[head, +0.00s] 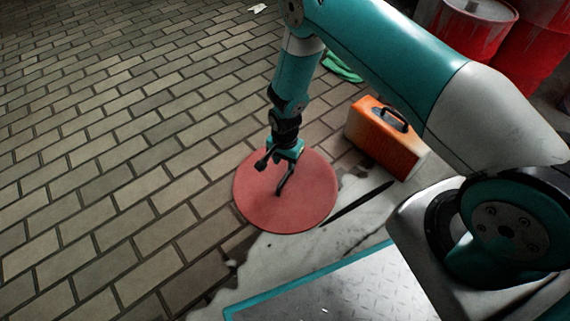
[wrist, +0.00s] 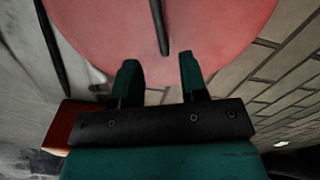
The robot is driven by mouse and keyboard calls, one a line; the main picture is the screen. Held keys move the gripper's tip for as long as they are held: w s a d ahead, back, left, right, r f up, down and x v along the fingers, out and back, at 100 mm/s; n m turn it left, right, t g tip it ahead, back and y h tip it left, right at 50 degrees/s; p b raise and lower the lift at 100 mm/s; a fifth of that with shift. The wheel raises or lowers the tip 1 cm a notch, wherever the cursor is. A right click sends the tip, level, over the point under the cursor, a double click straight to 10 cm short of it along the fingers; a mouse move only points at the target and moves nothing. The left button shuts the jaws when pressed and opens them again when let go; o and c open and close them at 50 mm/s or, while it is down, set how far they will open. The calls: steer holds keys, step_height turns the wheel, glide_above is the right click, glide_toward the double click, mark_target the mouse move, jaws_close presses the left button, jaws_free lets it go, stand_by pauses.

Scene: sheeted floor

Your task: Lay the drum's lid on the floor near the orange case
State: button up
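The drum's lid (head: 310,207) is a flat red disc. It appears to lie flat on the floor, to the left of and nearer than the orange case (head: 382,142), with a gap between them. My gripper (head: 273,176) is over the lid, pointing down. In the wrist view the lid (wrist: 100,30) fills the top, and a dark bar handle (wrist: 159,28) shows on it. The two fingers (wrist: 160,72) are apart, with nothing visibly held between them; the bar's end shows just beyond the tips. The case's corner (wrist: 82,120) shows at lower left.
Red drums (head: 480,35) stand at the top right. A green cloth (head: 342,67) lies behind the case. A pale stained sheet (head: 290,255) and a dark strip (head: 360,203) lie beside the lid. The brick floor to the left is clear.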

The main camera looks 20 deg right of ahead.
steer(key=s+a+r+n+y, duration=0.1)
steer(key=s+a+r+n, duration=0.15)
steer(key=r, duration=1.15)
steer(key=s+a+r+n+y, duration=0.15)
steer(key=r+n, duration=0.25)
steer(key=r, duration=1)
steer(key=s+r+n+y, duration=0.1)
steer(key=s+r+n, duration=0.9)
steer(key=s+r, duration=0.7)
steer(key=s, duration=0.3)
steer(key=shift+s+a+n+y+p, duration=0.25)
steer(key=shift+s+n+y+p, duration=0.1)
steer(key=shift+s, duration=0.05)
